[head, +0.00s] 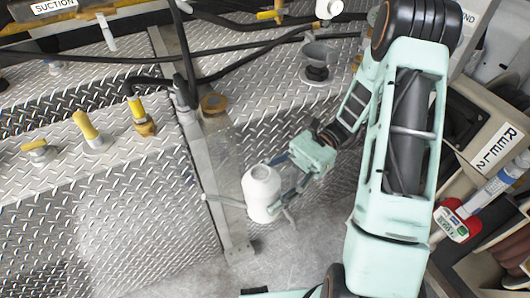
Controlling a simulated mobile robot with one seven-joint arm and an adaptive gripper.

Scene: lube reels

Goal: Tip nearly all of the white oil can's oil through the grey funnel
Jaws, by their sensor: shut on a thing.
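The white oil can (261,190) is in the middle of the head view, in front of the diamond-plate steps. Its round top faces up toward the camera, and a thin spout or handle sticks out to its left. My gripper (284,190) is shut on the can from the right; its far finger is partly hidden by the can. The grey funnel (318,55) stands at the upper right on a dark fitting on the upper plate, apart from the can and farther back. I cannot see any oil.
Yellow-handled valves (87,126) stand on the left plate. Black hoses (150,60) cross above the upper plate. A tan ring (213,103) lies near the post. A reel housing marked REEL 2 (493,147) and a red-and-white meter (452,223) are at the right.

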